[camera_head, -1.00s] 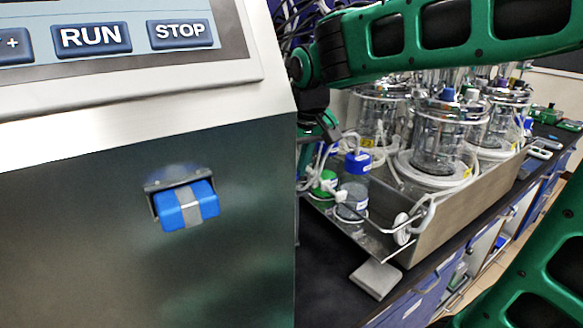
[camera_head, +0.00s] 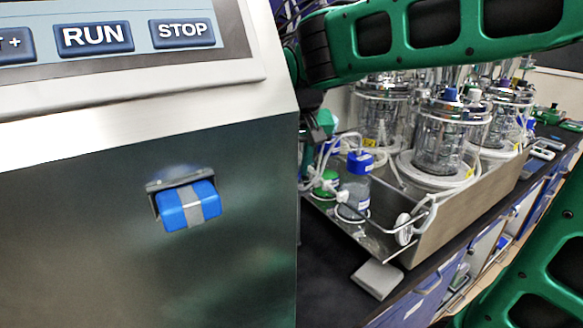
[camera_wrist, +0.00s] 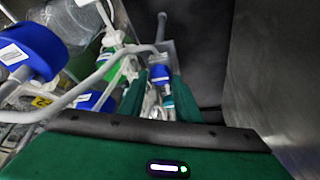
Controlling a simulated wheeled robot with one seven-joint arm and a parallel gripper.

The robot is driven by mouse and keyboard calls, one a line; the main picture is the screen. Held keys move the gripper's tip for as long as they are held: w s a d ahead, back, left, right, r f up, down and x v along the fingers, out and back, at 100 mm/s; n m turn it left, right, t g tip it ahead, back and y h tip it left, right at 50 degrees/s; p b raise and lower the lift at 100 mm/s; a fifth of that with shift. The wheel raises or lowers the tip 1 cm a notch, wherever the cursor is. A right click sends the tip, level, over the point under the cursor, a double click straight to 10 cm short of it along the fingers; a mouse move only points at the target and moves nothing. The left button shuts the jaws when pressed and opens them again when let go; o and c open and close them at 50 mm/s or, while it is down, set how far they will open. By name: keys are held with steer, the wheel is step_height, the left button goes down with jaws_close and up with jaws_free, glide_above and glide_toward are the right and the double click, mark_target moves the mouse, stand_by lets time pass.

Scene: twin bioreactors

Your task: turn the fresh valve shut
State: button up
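I cannot make out the fresh valve for certain. In the wrist view a small blue-topped piece (camera_wrist: 160,74) with white and grey parts shows between or just beyond the fingers of my gripper (camera_wrist: 158,95). The green fingers stand apart, and I see no clear contact with that piece. In the head view my gripper (camera_head: 325,125) is small and partly hidden at the cabinet's right edge, close to the bottles and tubing. A blue block with a grey stripe (camera_head: 190,207) sits on the cabinet front, away from my gripper.
The steel cabinet (camera_head: 90,230) with RUN and STOP buttons fills the left.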

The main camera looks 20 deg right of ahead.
steer(key=shift+o, duration=0.9)
steer(key=shift+s, duration=0.1)
steer(key=d+v, duration=0.1)
steer(key=v, duration=0.9)
steer(key=shift+a+r, duration=0.3)
steer(key=shift+a, duration=0.2)
steer(key=shift+s, duration=0.1)
